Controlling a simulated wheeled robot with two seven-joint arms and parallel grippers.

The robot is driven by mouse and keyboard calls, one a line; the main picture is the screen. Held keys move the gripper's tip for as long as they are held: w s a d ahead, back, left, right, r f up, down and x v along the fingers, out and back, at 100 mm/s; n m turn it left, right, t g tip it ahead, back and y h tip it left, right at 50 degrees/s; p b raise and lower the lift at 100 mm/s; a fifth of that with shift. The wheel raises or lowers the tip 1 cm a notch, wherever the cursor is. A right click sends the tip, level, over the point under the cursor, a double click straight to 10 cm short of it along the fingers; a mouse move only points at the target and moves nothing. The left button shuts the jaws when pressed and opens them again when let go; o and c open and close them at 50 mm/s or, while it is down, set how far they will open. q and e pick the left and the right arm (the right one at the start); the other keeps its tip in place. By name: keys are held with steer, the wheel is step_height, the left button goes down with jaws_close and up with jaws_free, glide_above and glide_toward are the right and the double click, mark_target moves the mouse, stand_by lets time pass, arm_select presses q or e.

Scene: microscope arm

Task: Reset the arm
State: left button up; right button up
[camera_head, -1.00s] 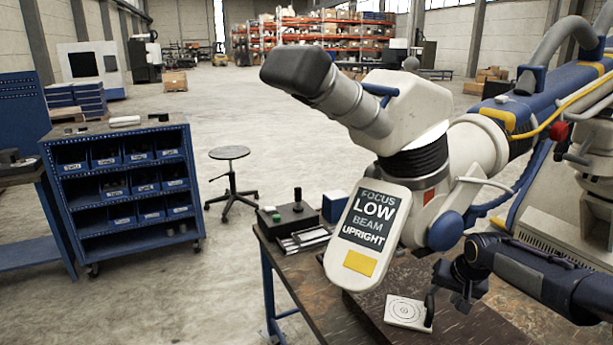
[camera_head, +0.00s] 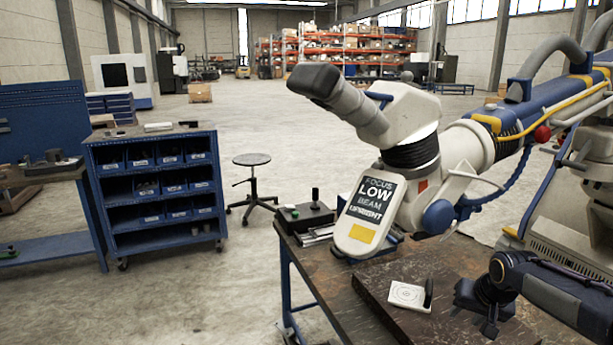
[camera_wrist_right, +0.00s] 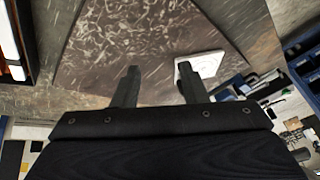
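The microscope head (camera_head: 412,108) hangs at the end of a blue and white jointed arm (camera_head: 530,112) that comes in from the right. Its eyepieces point up and left. A panel reading FOCUS LOW BEAM UPRIGHT (camera_head: 370,208) hangs below the head, over the table. My right gripper (camera_head: 478,311) is at the lower right, below and apart from the microscope. In the right wrist view its two fingers (camera_wrist_right: 158,88) stand apart with nothing between them. My left gripper is not in view.
A white target plate (camera_head: 405,295) with rings lies on a dark slab (camera_head: 375,286) on the table, left of my right gripper. A black control box (camera_head: 304,217) stands at the table's far left. A stool (camera_head: 252,160) and blue bin rack (camera_head: 155,190) stand beyond, with open floor between.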

steer(key=s+a+r+n, duration=0.1)
steer(key=s+a+r, duration=0.25)
steer(key=s, duration=0.55)
steer(key=s+a+r+n, duration=0.1)
steer(key=s+a+r, duration=0.3)
steer(key=s, duration=0.5)
steer(key=s+a+f+y, duration=0.1)
steer(key=s+a+f, duration=0.1)
steer(key=s+a, duration=0.2)
steer(key=s+a+f+n+y, duration=0.1)
steer(key=s+a+f+y, duration=0.1)
steer(key=s, duration=0.8)
steer(key=shift+a+f+t+y, duration=0.3)
steer(key=shift+a+f, duration=0.4)
steer(key=shift+a, duration=0.3)
